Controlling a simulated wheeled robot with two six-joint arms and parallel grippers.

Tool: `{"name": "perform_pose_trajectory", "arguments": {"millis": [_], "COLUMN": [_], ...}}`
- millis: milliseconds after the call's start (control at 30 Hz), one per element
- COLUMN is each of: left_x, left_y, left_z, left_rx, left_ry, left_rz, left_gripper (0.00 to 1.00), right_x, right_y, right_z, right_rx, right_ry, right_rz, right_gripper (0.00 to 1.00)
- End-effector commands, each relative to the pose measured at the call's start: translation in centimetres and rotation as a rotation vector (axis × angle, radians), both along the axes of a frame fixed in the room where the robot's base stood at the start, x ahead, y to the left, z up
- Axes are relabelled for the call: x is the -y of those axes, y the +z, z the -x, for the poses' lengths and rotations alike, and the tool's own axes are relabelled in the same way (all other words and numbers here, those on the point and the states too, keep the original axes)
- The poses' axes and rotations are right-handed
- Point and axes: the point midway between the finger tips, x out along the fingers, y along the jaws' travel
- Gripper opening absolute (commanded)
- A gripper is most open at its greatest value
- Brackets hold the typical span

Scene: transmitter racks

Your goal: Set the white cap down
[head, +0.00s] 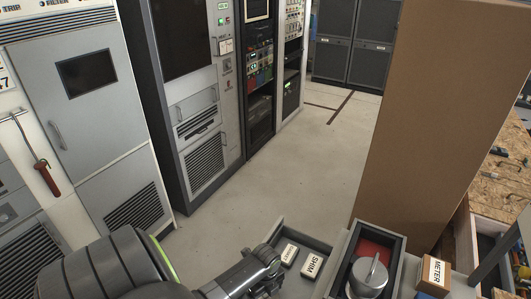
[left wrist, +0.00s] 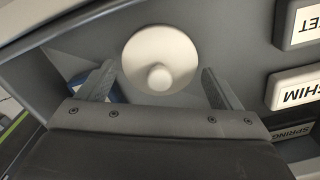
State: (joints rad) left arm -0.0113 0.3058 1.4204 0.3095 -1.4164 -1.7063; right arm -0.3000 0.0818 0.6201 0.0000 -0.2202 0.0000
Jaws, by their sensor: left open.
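The white cap (left wrist: 160,58) is a round white disc with a small knob in its middle. In the left wrist view it lies on a grey surface, knob facing the camera. My left gripper (left wrist: 156,82) is open, with one finger on either side of the cap and a gap to each. In the head view my left gripper (head: 268,282) is at the bottom, beside the grey tray (head: 303,236); the cap is hidden there. My right gripper is not in view.
The tray holds labelled blocks, including SHIM (head: 312,265); a SPRING block (left wrist: 292,131) shows in the wrist view. A blue item (left wrist: 78,84) is partly behind a finger. Right stand a bin with a grey knobbed object (head: 369,277) and a METER box (head: 434,272). Cabinets line the left.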

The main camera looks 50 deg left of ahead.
Motion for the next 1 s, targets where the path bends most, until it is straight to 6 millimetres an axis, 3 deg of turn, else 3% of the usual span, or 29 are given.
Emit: {"name": "perform_pose_trajectory", "arguments": {"millis": [600,1000], "left_x": [-0.1,0.0], "left_y": [10.2,11.5], "left_z": [-0.1,0.0], "left_rx": [0.004,0.0], "left_ry": [0.0,0.001], "left_rz": [-0.001,0.0], "left_gripper": [0.86,0.86], "right_x": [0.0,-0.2], "right_y": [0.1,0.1], "right_z": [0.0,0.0], "right_rx": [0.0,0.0], "right_ry": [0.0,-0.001], "right_rz": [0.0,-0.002], "right_gripper": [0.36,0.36]}}
